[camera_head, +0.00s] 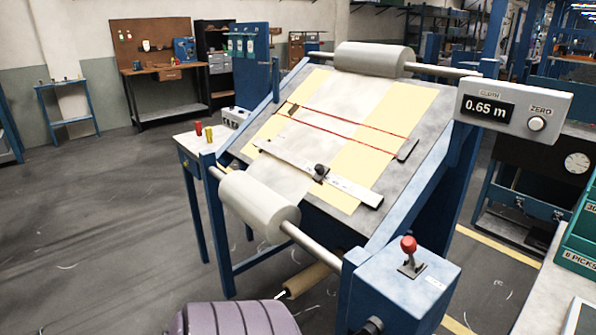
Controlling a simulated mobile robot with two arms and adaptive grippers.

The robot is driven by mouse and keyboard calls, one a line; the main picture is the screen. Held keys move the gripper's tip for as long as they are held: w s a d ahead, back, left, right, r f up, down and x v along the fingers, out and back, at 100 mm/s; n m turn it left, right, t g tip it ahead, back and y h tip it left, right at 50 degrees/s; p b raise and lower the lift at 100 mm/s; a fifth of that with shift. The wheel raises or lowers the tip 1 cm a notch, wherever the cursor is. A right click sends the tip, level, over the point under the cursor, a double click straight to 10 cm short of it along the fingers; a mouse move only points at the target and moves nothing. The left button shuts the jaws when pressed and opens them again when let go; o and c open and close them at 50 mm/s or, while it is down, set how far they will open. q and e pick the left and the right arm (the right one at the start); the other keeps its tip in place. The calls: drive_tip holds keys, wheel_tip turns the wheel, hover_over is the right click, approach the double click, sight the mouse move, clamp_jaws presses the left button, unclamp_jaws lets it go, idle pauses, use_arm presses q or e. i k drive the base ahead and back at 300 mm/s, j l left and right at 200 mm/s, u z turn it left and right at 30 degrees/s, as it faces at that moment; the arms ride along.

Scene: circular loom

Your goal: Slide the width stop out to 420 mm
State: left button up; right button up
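A pale ruled bar (288,158) lies across the sloping inspection table, over the cloth. A black knob-like slider (320,172), which looks like the width stop, sits on this bar, right of its middle. The scale marks are too small to read, so the stop's setting cannot be told. Neither of my grippers is in view.
Whitish cloth (300,125) runs between an upper roller (374,60) and a lower roller (260,207). Two red lines (350,121) cross it. A counter (514,104) reads 0.65 m. A red-knobbed lever (409,252) stands on a blue box.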

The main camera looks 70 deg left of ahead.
sight(322, 170)
drive_tip(key=u, duration=2.05)
drive_tip(key=i+u, duration=0.1)
